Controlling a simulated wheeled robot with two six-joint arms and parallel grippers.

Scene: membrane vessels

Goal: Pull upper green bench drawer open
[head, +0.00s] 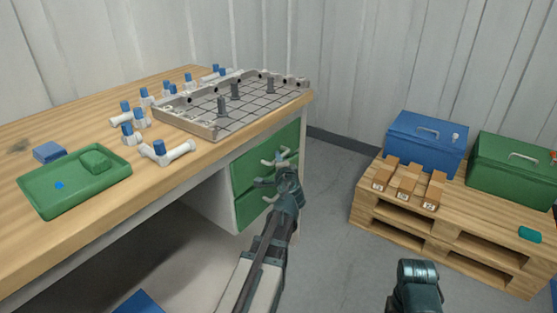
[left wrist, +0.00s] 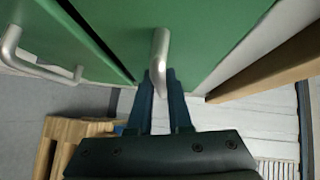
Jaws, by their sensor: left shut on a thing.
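The bench has two green drawers at its right end. The upper green drawer (head: 245,170) has a pale bent handle (head: 280,158), which also shows in the left wrist view (left wrist: 160,48). My left gripper (head: 274,172) is at this handle. In the left wrist view its two dark fingers (left wrist: 163,88) are on either side of the handle's near end, shut on it. The lower green drawer (head: 252,207) sits below, with its own handle (left wrist: 35,62) free. I cannot tell if the upper drawer stands slightly out. Part of my right arm shows low at right, its fingertips unseen.
The wooden benchtop (head: 60,130) holds a grey gridded tray (head: 240,115), a green tray (head: 35,190) and several white-and-blue fittings. A pallet (head: 390,215) at right carries a blue box (head: 425,140), a green box (head: 510,165) and small cartons. Grey floor lies clear between.

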